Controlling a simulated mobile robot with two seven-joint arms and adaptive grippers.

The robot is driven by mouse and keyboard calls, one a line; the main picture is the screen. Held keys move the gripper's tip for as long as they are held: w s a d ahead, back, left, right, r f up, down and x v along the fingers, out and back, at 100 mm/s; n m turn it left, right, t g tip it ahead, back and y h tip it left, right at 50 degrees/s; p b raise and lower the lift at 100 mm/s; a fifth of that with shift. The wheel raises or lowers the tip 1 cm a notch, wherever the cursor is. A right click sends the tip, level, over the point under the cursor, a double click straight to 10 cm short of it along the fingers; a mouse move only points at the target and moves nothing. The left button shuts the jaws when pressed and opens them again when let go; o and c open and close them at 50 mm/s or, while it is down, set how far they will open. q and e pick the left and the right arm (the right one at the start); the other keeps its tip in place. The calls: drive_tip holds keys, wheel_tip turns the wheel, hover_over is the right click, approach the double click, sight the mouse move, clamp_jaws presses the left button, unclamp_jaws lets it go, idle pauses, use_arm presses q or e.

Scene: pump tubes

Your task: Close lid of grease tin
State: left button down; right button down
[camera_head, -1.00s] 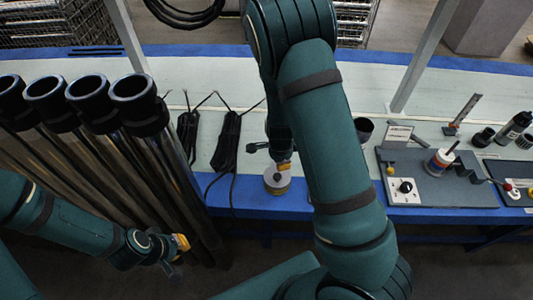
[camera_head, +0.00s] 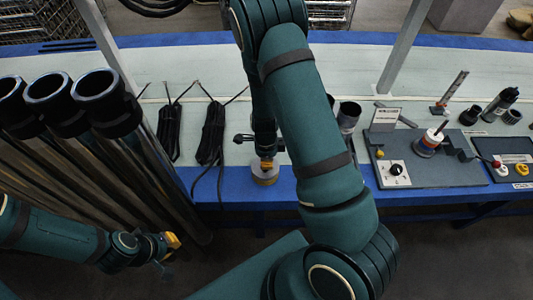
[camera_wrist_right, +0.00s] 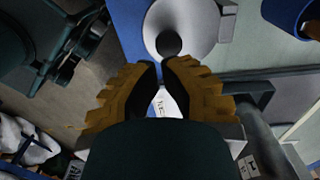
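The grease tin (camera_head: 265,177) is a small round tin with a pale yellowish side and grey top, on the blue front edge of the bench. In the right wrist view a pale grey disc (camera_wrist_right: 185,22) with a dark round knob (camera_wrist_right: 168,44) lies just beyond the fingertips. I cannot tell whether the lid is seated. My right gripper (camera_wrist_right: 160,63) points at the knob, its ribbed orange-brown fingers a narrow gap apart. In the head view this gripper (camera_head: 266,163) is over the tin. My left gripper (camera_head: 172,243) hangs away from the tin, near the tubes; its fingertips are unclear.
Several dark tubes with wide black collars (camera_head: 101,100) lean at the left. Black cable bundles (camera_head: 209,135) lie left of the tin. A dark cup (camera_head: 349,116) and a grey control board (camera_head: 440,172) stand to the right. Pale bench surface (camera_head: 230,65) is clear behind.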

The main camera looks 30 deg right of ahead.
sight(268, 175)
drive_tip(key=shift+f+b, duration=0.35)
drive_tip(key=shift+f, duration=1.3)
drive_tip(key=shift+s+a+f+b, duration=0.1)
drive_tip(key=shift+s+f+b, duration=0.15)
drive_tip(key=shift+f, duration=0.25)
drive_tip(key=shift+s+a+f+b, duration=0.1)
drive_tip(key=shift+f+b, duration=0.15)
drive_tip(key=shift+f, duration=0.2)
drive_tip(key=shift+s, duration=0.15)
drive_tip(key=shift+r, duration=0.1)
